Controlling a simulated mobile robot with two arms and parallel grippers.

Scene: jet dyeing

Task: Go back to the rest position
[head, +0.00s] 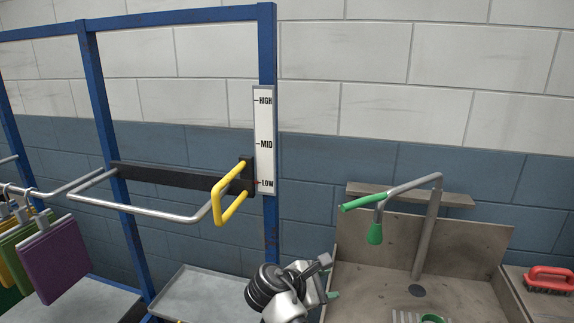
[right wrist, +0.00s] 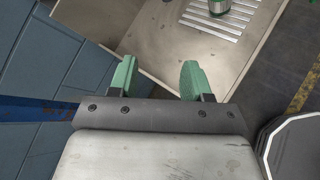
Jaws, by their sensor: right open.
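My right gripper (head: 328,278) is at the bottom centre of the head view, in front of the sink's left edge. In the right wrist view its two green fingers (right wrist: 158,78) are spread apart with nothing between them, so it is open and empty. Beyond them lies the metal sink (right wrist: 165,35). The yellow handle (head: 217,205) on the blue frame stands up and left of the gripper, apart from it, beside the LOW mark. My left gripper is not in view.
The blue frame (head: 268,60) carries a scale plate (head: 265,140) and a metal rail (head: 150,212). Coloured cloths (head: 68,258) hang at left. A grey tray (head: 190,290) sits below. The sink has a green-handled tap (head: 430,225). A red brush (head: 550,279) lies at right.

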